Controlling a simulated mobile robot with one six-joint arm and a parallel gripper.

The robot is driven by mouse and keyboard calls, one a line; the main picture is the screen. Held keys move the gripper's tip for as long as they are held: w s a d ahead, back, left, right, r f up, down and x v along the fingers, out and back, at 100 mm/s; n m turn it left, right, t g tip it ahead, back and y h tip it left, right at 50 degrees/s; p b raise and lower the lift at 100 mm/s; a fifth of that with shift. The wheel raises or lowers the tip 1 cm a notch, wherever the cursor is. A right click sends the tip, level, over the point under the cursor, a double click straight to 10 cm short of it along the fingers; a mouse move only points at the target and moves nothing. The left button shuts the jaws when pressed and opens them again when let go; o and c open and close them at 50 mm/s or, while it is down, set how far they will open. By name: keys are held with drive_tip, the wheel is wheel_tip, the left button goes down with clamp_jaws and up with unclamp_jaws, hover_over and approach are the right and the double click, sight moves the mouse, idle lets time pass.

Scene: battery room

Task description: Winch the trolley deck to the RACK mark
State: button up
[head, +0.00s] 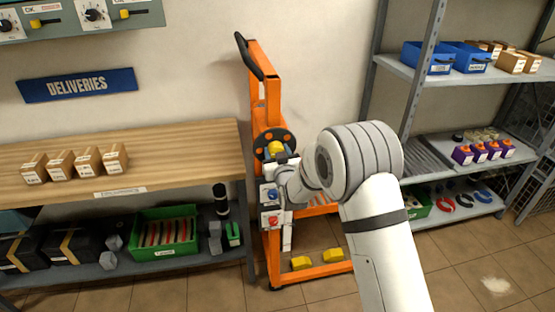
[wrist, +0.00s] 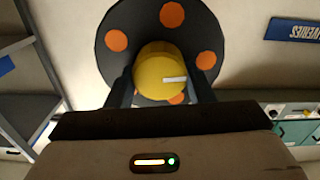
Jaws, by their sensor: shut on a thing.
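The orange trolley (head: 264,100) stands between the bench and the shelf rack. Its winch wheel (head: 273,143), a dark disc with orange spots, faces me, and also fills the upper middle of the wrist view (wrist: 117,41). The yellow hub knob (wrist: 158,68) at its centre has a white mark pointing right. My gripper (wrist: 160,88) is shut on this knob, one dark finger on each side. In the head view my arm and wrist hide much of the trolley's middle, so I cannot make out the deck or a RACK mark clearly.
A wooden bench (head: 190,150) with small cartons stands at the left, under a DELIVERIES sign (head: 78,85). A shelf rack (head: 420,150) with blue bins and purple items stands at the right. Yellow blocks (head: 301,263) sit at the trolley's base.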

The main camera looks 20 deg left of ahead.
drive_tip(key=shift+f+m+b, duration=0.25)
drive_tip(key=shift+m+b, duration=0.75)
drive_tip(key=shift+b, duration=1.3)
drive_tip(key=shift+d+r+m+b, duration=0.1)
drive_tip(key=shift+r+m+b, duration=0.2)
drive_tip(key=shift+b, duration=0.2)
drive_tip(key=shift+w, duration=0.1)
drive_tip(key=o, duration=1)
drive_tip(key=b+v, duration=0.1)
drive_tip(key=v, duration=0.6)
drive_tip(key=shift+s+d+b, duration=0.25)
drive_tip(key=shift+s+b, duration=0.05)
drive_tip(key=shift+b, duration=0.1)
